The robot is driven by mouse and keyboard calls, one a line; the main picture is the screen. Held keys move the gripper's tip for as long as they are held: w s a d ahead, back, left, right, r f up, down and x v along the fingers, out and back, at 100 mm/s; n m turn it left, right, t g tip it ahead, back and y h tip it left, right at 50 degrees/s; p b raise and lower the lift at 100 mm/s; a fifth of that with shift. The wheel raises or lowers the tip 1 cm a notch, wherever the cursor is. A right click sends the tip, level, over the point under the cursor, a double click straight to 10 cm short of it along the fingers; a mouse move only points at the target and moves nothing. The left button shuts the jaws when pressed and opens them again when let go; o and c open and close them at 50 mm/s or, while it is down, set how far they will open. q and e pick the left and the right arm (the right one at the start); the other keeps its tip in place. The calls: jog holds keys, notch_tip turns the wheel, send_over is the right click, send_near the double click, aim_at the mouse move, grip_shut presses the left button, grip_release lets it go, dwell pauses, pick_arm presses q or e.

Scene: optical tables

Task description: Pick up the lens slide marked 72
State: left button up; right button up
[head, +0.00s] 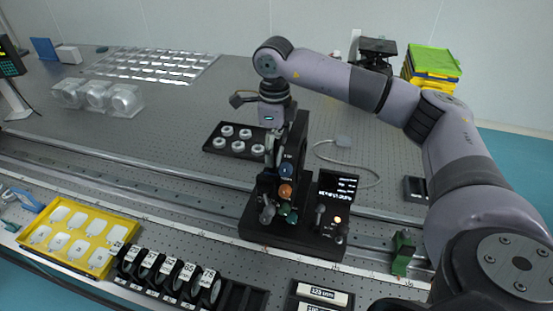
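Several round dark lens slides with white labels stand in a row in a black rack (245,297) at the lower left. One label seems to read 65 (188,271); the others are too small to read surely, so I cannot tell which slide is marked 72. My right gripper (271,150) hangs pointing down from the arm that comes in from the right. It is beside the upright black optical device (296,240), well above and behind the slide rack. Its fingers blend with the dark device, so their opening is unclear. My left gripper is out of view.
A yellow tray (100,262) of white pieces lies left of the rack. A black tray (212,142) with white rings lies behind the device. A green clamp (401,256) stands at right. Clear boxes (97,96) stand at back left. The table's middle left is free.

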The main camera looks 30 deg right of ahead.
jog(key=c, duration=0.9)
jog(key=shift+r, duration=0.1)
